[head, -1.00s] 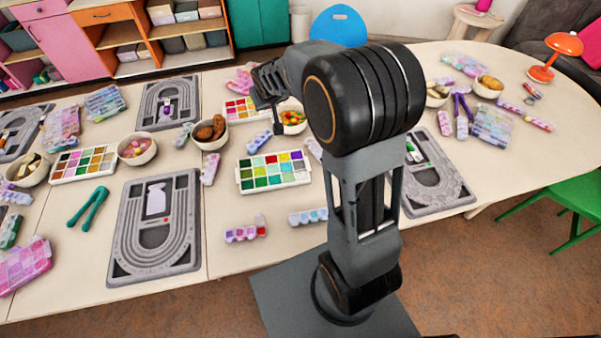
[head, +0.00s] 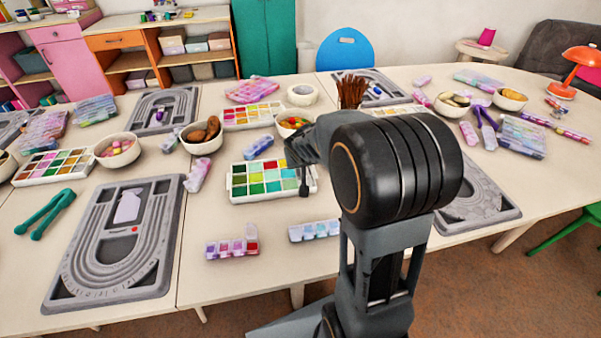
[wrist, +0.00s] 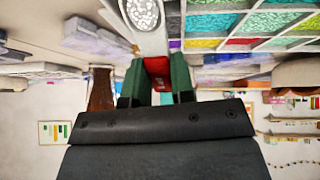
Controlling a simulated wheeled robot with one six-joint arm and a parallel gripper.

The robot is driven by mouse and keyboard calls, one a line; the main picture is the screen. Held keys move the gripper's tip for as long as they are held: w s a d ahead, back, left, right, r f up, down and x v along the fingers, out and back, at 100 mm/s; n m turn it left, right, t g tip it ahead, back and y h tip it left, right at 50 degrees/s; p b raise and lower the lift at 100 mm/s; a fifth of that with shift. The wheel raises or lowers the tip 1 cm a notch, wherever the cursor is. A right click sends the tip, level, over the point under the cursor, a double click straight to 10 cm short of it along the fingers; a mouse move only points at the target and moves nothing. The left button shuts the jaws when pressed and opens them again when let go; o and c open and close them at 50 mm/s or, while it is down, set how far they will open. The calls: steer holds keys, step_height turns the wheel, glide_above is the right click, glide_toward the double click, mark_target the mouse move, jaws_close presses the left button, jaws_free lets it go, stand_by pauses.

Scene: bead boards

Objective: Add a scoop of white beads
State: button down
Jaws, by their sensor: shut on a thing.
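My gripper (head: 303,186) reaches down over the compartment tray (head: 240,199) of green, yellow, red and pale beads in the head view; my arm hides part of its back right. In the wrist view, my gripper's green fingers (wrist: 157,82) are shut on the red grip of a pale scoop (wrist: 152,42). The scoop's bowl holds white beads (wrist: 144,12). The far end of the bowl is cut off by the picture's edge. The tray (wrist: 213,44) also shows beside the scoop in the wrist view. I cannot tell how high the scoop is above it.
A grey bead board (head: 155,262) with a white bottle-shaped piece lies left; another (head: 480,215) lies right, partly behind my arm. Small bead boxes (head: 232,248) lie near the front edge. Bowls (head: 201,147) stand behind. A brush holder (head: 351,92) stands at the back. Front table is mostly clear.

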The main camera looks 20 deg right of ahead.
steer(key=shift+s+d+f+m, duration=0.2)
steer(key=shift+d+f+m, duration=0.1)
steer(key=shift+f, duration=0.15)
steer(key=r+p, duration=0.3)
steer(key=shift+w, duration=0.3)
steer(key=shift+w+p, duration=0.1)
steer(key=shift+p, duration=0.55)
steer(key=g+p, duration=0.2)
steer(key=p, duration=0.6)
steer(key=w+g+p, duration=0.1)
steer(key=g+p, duration=0.1)
steer(key=p, duration=0.5)
steer(key=shift+w+d+r+y+p, duration=0.1)
steer(key=shift+w+d+y+p, duration=0.1)
steer(key=shift+y+p, duration=0.15)
steer(key=shift+w+r+g+y+p, duration=0.2)
steer(key=shift+g+p, duration=0.3)
steer(key=shift+p, duration=1.1)
steer(key=shift+w+r+g+y+p, duration=0.1)
steer(key=shift+r+g+p, duration=0.3)
steer(key=shift+p, duration=1.15)
